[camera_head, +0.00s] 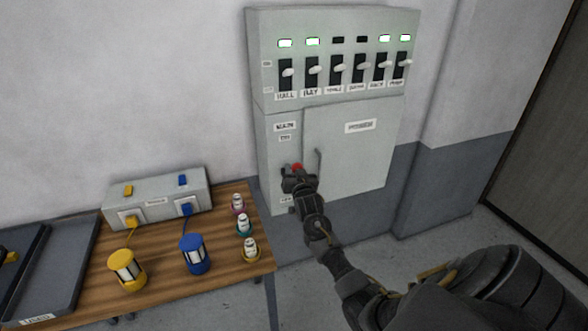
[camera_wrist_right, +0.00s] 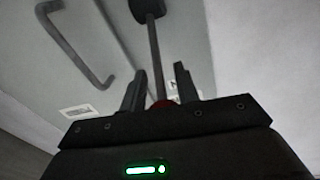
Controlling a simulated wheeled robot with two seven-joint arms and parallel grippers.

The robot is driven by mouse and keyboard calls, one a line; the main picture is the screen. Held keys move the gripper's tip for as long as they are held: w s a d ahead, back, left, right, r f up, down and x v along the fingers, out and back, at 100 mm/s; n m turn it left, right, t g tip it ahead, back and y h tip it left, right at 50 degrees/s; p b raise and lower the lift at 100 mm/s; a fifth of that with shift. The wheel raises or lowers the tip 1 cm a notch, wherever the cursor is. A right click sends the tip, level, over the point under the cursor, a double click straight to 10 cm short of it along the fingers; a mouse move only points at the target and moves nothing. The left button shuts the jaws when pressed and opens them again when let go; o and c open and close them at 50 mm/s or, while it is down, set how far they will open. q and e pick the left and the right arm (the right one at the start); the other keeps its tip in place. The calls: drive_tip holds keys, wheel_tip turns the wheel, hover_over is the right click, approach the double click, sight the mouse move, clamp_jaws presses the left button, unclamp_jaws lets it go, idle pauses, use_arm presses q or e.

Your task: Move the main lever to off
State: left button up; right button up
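The main lever has a red knob (camera_head: 297,167) at the left of the grey power cabinet's lower part, below the MAIN label. My right gripper (camera_head: 294,174) is at the knob and hides most of the lever in the head view. In the right wrist view the lever's dark shaft (camera_wrist_right: 155,55) runs from a round black pivot (camera_wrist_right: 148,8) down between the two fingers (camera_wrist_right: 160,88). My left gripper is not in view.
The cabinet door (camera_head: 350,150) with its handle (camera_head: 319,165) is just right of the lever. Several small switches (camera_head: 338,69) sit above, some lamps green, two dark. A wooden table (camera_head: 165,262) with coils, small jars and a grey box (camera_head: 158,196) stands at left.

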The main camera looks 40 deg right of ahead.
drive_tip(key=shift+w, duration=0.1)
drive_tip(key=c, duration=0.6)
clamp_jaws()
drive_tip(key=shift+d, duration=0.1)
